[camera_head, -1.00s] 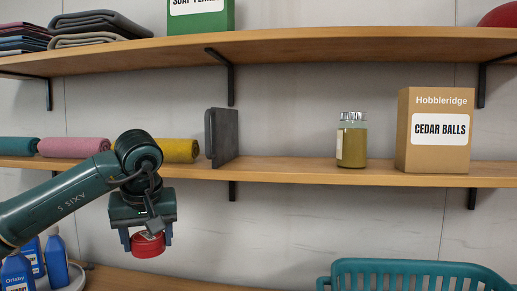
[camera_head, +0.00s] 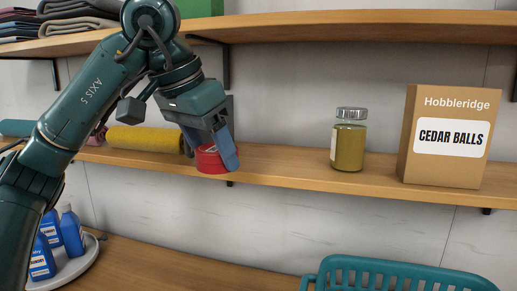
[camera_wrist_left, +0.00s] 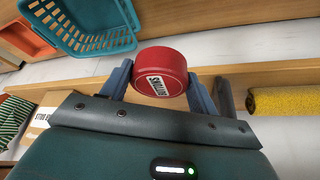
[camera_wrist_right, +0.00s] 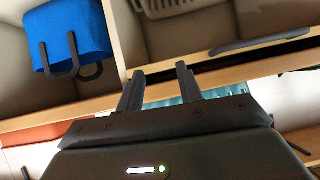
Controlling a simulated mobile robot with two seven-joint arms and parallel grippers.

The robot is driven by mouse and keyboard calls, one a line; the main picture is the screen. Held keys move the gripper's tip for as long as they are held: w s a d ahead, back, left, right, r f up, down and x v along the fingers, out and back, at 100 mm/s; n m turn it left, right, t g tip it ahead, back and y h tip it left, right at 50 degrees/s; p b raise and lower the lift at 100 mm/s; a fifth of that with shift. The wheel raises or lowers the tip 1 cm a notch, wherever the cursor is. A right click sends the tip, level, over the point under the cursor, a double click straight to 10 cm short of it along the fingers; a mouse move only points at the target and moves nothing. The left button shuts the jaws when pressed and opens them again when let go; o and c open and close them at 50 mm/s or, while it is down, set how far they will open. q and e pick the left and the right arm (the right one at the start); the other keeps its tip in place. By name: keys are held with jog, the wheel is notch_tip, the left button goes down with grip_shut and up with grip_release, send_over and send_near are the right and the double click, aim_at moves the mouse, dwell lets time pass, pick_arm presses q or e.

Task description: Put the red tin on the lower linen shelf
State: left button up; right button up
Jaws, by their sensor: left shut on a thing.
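The red tin (camera_head: 210,160) is held between the fingers of my left gripper (camera_head: 217,155), in front of or over the lower linen shelf (camera_head: 275,165). I cannot tell if its base touches the shelf. In the left wrist view the red tin (camera_wrist_left: 161,68) shows a white label, with a finger of my left gripper (camera_wrist_left: 160,90) on either side. The grey bookend (camera_head: 228,105) is mostly hidden behind the gripper. My right gripper (camera_wrist_right: 158,85) shows only in the right wrist view, with its fingers apart and nothing between them.
On the lower shelf, a yellow roll (camera_head: 145,139) lies left of the tin; a glass jar (camera_head: 349,142) and a cedar balls box (camera_head: 445,140) stand to the right. Shelf room between tin and jar is clear. An upper shelf (camera_head: 300,28) hangs above; a teal basket (camera_head: 400,275) is below.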

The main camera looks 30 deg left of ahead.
pick_arm(q)
jog(key=p, duration=0.3)
send_over(276, 167)
jog(key=s, duration=0.2)
jog(key=shift+a, duration=0.25)
jog(key=x, duration=0.2)
jog(key=shift+f, duration=0.45)
jog(key=shift+a+f, duration=0.1)
jog(key=shift+f, duration=0.3)
jog(key=shift+f, duration=0.15)
jog(key=o, duration=1.1)
jog(key=shift+c, duration=0.2)
jog(key=d+v, duration=0.1)
jog(key=v, duration=1.1)
jog(key=shift+a, duration=0.5)
